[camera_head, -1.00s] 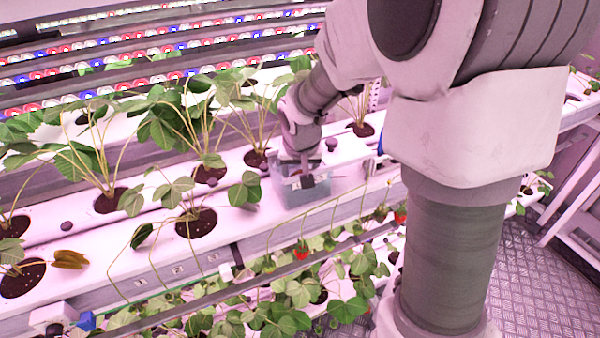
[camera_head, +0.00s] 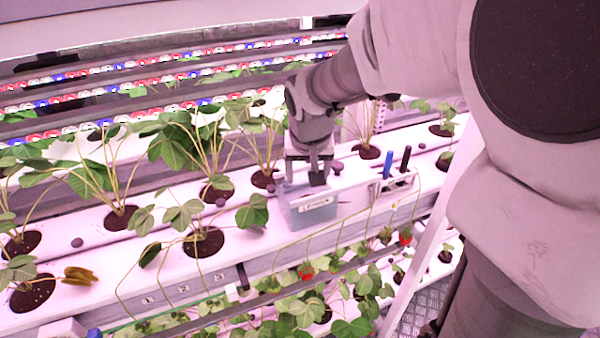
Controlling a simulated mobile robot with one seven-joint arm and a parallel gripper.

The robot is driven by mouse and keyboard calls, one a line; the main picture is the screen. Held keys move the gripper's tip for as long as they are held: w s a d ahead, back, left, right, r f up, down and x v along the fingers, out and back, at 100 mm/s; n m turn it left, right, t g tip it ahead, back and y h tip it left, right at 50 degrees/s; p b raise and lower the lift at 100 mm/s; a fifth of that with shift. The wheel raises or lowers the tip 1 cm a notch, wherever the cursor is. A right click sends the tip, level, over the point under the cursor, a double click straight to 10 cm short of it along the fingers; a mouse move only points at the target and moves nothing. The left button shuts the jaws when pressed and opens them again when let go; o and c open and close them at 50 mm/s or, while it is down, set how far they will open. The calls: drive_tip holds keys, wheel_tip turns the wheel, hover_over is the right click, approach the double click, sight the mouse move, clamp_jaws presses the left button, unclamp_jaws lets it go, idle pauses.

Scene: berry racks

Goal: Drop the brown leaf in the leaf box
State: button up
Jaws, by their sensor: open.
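The leaf box (camera_head: 309,212) is a small blue-grey bin with a white label on its front, at the middle of the white growing rack. My gripper (camera_head: 309,180) points down over the box, with its dark fingertips at about the rim. It is open, and I see no leaf between the fingers. The inside of the box is mostly hidden by its front wall and the fingers. A yellow-brown leaf (camera_head: 80,275) lies at the far left, beside a dark planting hole, well away from my gripper. I cannot tell whether another leaf is in the box.
Strawberry plants (camera_head: 175,140) stand behind and left of the box. A holder with a blue-handled tool (camera_head: 387,165) and a black-handled tool (camera_head: 405,158) is right of it. Red berries (camera_head: 306,271) hang below in front. My arm fills the right side.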

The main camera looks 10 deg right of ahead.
drive_tip(key=v, duration=0.4)
drive_tip(key=shift+s+f, duration=0.1)
drive_tip(key=s+d+r+n+t, duration=0.1)
drive_tip(key=s+r+n, duration=0.1)
drive_tip(key=s, duration=1.6)
drive_tip(key=shift+s+d+r+y, duration=0.2)
drive_tip(key=shift+s+r+y, duration=0.2)
drive_tip(key=shift+r, duration=0.3)
